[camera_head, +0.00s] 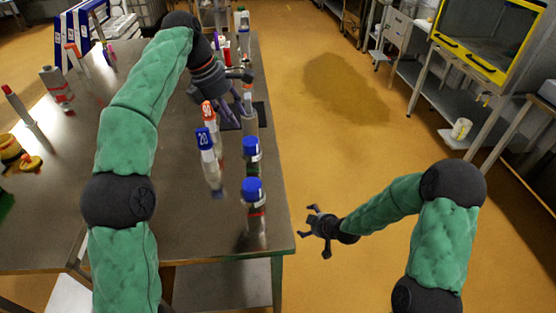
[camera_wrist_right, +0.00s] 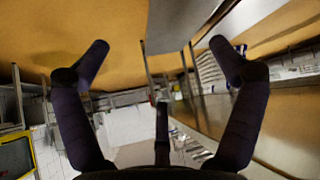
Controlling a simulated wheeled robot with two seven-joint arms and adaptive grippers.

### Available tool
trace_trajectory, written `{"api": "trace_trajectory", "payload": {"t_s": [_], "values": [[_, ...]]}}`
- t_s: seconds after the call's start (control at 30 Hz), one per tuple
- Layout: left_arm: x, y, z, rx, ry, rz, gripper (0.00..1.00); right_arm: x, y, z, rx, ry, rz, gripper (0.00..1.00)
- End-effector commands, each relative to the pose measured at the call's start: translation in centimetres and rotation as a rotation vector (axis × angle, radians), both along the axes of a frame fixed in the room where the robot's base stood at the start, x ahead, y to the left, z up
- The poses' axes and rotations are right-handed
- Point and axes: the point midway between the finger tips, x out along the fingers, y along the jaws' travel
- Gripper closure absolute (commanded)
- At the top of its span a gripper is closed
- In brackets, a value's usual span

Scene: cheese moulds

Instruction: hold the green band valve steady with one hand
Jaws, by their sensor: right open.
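The task's green band valve is not one I can pick out with certainty. Two upright clear bottles with blue caps stand near the table's right edge, a far one (camera_head: 251,151) and a near one (camera_head: 254,198); dark green tones show below both caps, and the near one has a red band. My left gripper (camera_head: 236,108) is low over a dark mat, beside a clear bottle (camera_head: 250,122); I cannot tell whether it touches it. My right gripper (camera_head: 316,232) is open and empty off the table's right side; its spread fingers fill the right wrist view (camera_wrist_right: 160,55).
Floor is clear to the right, with shelving (camera_head: 460,120) beyond. Blue binders (camera_head: 70,35) stand back left.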

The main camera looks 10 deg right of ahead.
Motion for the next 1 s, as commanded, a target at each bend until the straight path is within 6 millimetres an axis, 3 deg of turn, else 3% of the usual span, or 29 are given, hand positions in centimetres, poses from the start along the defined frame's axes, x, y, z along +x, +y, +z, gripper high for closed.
{"api": "trace_trajectory", "payload": {"t_s": [0.03,0.2,0.47,0.7,0.83,1.0], "values": [[0.0,0.0,0.0,0.000,0.000,0.000,0.61,2.0,-0.3,1.8,-0.069,-0.099,0.084,0.06],[0.0,0.0,0.0,0.000,0.000,0.000,0.61,7.1,0.4,7.3,-0.340,-0.442,0.412,0.06],[0.0,0.0,0.0,0.000,0.000,0.000,0.61,11.0,3.7,16.0,-0.802,-0.982,0.850,0.06],[0.0,0.0,0.0,0.000,0.000,0.000,0.61,10.4,7.4,22.7,-1.262,-1.495,1.159,0.06],[0.0,0.0,0.0,0.000,0.000,0.000,0.61,8.9,9.2,25.3,-1.506,-1.773,1.272,0.06],[0.0,0.0,0.0,0.000,0.000,0.000,0.61,6.5,10.6,27.0,-1.750,-2.075,1.346,0.06]]}}
